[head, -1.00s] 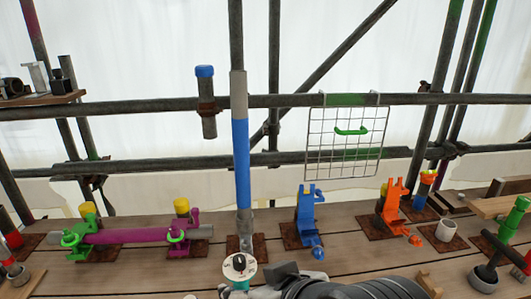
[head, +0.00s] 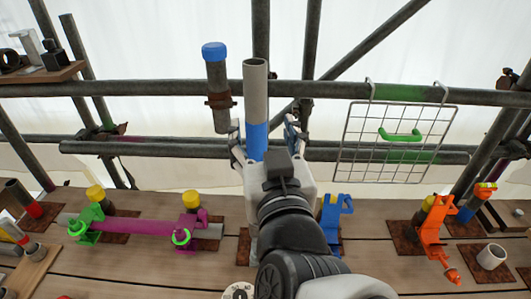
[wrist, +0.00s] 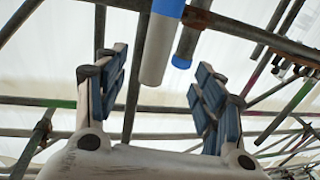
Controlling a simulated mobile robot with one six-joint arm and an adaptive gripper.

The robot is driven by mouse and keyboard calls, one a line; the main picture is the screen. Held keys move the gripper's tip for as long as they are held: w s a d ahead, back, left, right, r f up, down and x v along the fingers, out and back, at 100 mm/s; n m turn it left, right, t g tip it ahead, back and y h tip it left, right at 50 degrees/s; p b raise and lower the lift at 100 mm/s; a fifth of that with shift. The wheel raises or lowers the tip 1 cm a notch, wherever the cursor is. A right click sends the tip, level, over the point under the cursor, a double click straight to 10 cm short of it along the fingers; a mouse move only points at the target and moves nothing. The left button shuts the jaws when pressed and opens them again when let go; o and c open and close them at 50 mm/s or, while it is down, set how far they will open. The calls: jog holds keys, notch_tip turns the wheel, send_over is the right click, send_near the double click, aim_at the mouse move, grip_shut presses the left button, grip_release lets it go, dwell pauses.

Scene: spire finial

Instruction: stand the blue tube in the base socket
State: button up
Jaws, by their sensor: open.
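The blue tube (head: 257,135) stands roughly upright at the middle of the head view, with a pale grey open top end. My gripper (head: 265,138) is open, with one finger on each side of the tube and gaps between. The gripper body and arm hide the tube's lower part. The base socket is mostly hidden behind my arm; only part of its rusty plate (head: 243,247) shows, so I cannot tell how the tube's foot sits. In the wrist view the tube's grey end (wrist: 157,55) shows between the spread fingers (wrist: 160,95).
A blue-capped grey pipe (head: 217,90) is clamped to the horizontal rail (head: 150,88) just left of the tube. A wire grid (head: 392,140) hangs at right. A blue clamp (head: 335,212) stands right of my gripper, and a magenta tube (head: 135,228) lies in clamps at left.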

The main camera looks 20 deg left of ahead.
aim_at(257, 104)
jog(key=p+x, duration=0.5)
jog(key=p, duration=0.2)
jog(key=shift+w+r, duration=0.2)
jog(key=shift+w+a+f+p, duration=0.1)
jog(key=shift+w+a+p, duration=0.2)
jog(key=shift+p, duration=0.95)
jog(key=shift+x, duration=1.15)
jog(key=p+x, duration=0.1)
jog(key=x, duration=0.4)
jog(key=shift+w+d+f, duration=0.1)
jog(key=shift+d+f, duration=0.05)
jog(key=shift+f, duration=0.05)
jog(key=shift+c, duration=0.6)
grip_shut()
